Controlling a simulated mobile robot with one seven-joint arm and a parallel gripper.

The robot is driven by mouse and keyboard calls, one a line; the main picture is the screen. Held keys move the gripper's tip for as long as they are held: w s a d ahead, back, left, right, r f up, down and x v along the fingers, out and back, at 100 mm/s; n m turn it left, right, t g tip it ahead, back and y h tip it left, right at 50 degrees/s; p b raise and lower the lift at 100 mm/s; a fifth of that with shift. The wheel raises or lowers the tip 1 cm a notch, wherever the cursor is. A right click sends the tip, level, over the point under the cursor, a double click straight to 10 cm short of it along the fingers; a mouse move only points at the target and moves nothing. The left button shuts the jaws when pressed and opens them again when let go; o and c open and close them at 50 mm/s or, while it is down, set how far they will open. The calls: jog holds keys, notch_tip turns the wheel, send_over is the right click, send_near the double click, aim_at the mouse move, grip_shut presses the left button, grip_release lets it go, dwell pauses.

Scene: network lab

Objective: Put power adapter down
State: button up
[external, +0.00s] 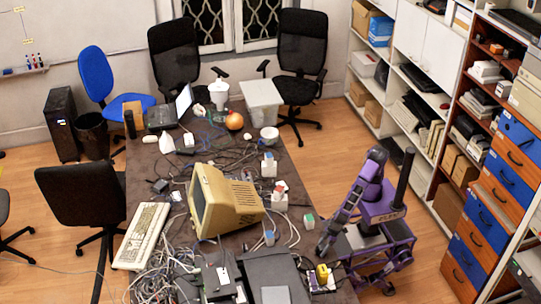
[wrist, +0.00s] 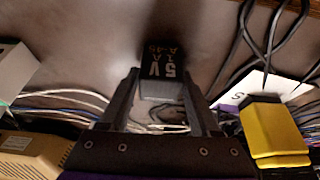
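The power adapter (wrist: 163,72) is a small black block with a pale lower part and "5V 1A" printed on it. It sits between the two fingertips of my gripper (wrist: 163,98) in the wrist view, and the fingers appear closed on its sides. Whether the adapter touches the tabletop beneath is unclear. In the external view my gripper (external: 324,246) is low at the right edge of the cluttered table (external: 150,220); the adapter is too small to make out there.
A yellow plug (wrist: 272,130) stands right of my gripper, beside a white piece (wrist: 270,90) and black cables (wrist: 262,40). Loose cables (wrist: 60,108) run behind the fingers. A beige box (wrist: 30,152) is at lower left. An old beige monitor (external: 222,200) stands mid-table.

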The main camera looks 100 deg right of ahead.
jog(key=shift+o, duration=1.3)
jog(key=shift+r, duration=0.15)
jog(key=shift+r, duration=0.3)
jog(key=p+v, duration=0.3)
jog(key=v, duration=0.8)
jog(key=shift+s+r, duration=0.15)
jog(key=shift+r, duration=0.1)
